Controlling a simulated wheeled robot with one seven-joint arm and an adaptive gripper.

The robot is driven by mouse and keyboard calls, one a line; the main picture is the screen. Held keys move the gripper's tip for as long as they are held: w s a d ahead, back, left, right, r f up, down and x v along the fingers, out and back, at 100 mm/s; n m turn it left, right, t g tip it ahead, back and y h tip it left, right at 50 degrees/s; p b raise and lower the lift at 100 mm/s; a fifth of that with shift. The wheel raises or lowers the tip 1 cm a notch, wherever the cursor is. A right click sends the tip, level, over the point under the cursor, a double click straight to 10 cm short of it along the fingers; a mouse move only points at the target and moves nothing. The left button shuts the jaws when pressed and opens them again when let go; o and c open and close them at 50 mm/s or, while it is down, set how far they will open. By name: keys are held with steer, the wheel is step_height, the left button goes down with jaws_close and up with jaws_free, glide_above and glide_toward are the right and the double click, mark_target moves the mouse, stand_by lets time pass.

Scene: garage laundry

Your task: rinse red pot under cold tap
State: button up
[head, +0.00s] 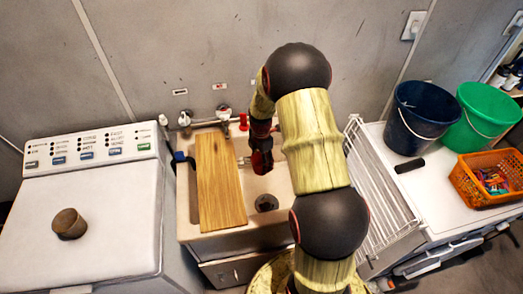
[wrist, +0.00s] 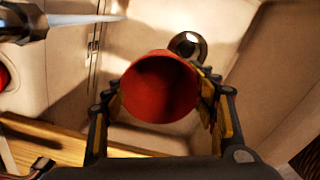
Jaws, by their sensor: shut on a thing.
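The red pot (wrist: 158,88) is held between the two fingers of my gripper (wrist: 163,98), its round opening facing the wrist camera. In the head view the dark red pot (head: 262,162) is over the sink (head: 282,184), right of the wooden board, and my arm partly hides it. I cannot tell which is cold. A dark spout with a pale tapering streak (wrist: 85,19) shows in the wrist view, apart from the pot; I cannot tell whether it is water.
A wooden board (head: 220,180) covers the sink's left part. The drain (head: 266,203) lies right of it. A drying rack (head: 385,190), a dark blue bucket (head: 416,112), a green bucket (head: 484,112) and an orange basket (head: 465,190) are right.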

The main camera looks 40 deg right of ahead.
steer(key=s+a+r+p, duration=0.3)
steer(key=r, duration=0.1)
steer(key=shift+a, duration=0.2)
steer(key=shift+s, duration=0.1)
stand_by(0.8)
